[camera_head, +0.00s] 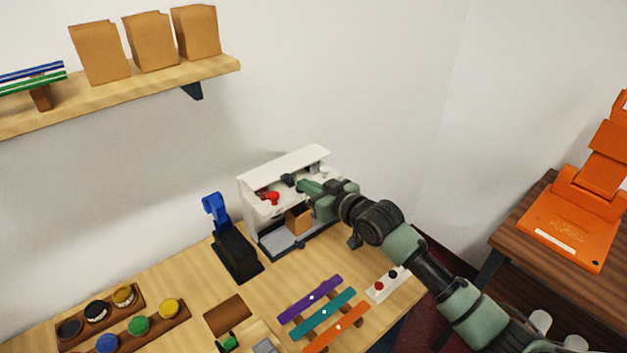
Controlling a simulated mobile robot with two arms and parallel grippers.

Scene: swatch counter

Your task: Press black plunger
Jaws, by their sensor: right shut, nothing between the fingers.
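My right gripper and arm hide the machine's right part. A brown block (298,219) sits in the machine's lower opening. My left gripper is not in view.
A black press with a blue handle (214,205) stands left of the machine. Purple, teal and orange strips (323,313) and a small white box with red and black buttons (388,284) lie in front. Paint pots (138,325) stand at the left. A shelf (180,77) hangs above.

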